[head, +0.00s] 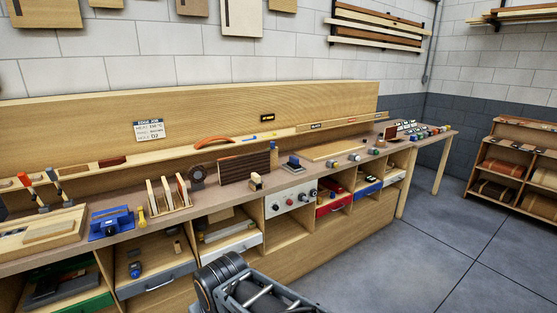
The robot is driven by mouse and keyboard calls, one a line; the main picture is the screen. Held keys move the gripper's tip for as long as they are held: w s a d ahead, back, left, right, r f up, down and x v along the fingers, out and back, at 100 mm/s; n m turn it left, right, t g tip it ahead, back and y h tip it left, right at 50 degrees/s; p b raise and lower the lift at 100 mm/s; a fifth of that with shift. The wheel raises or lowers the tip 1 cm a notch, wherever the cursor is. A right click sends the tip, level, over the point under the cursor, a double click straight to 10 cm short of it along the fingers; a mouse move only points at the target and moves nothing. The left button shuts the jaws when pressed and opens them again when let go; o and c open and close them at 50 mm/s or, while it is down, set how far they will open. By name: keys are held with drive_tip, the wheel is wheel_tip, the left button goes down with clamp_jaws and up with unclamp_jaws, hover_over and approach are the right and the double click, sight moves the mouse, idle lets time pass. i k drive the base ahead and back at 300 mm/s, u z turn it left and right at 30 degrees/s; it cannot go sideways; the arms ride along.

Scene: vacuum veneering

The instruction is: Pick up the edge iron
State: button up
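A small grey and blue tool (293,164) sits on the workbench, right of the dark striped panel. It may be the edge iron, but it is too small to be sure. A card (149,130) headed "EDGE JOB" hangs on the wooden back panel. Part of my dark arm shows at the bottom centre, in front of the bench. My gripper is not visible in this view.
The long workbench (325,168) has open bays and drawers below. On it stand a blue device (110,223), upright boards (168,193), a dark round tool (197,176) and a striped panel (244,167). A control panel (292,199) faces forward. Grey floor (410,265) is clear at right.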

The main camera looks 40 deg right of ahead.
sight(294, 162)
drive_tip(key=i, duration=0.2)
drive_tip(key=z, duration=2.25)
drive_tip(key=i, duration=3.4)
drive_tip(key=u, duration=2.9)
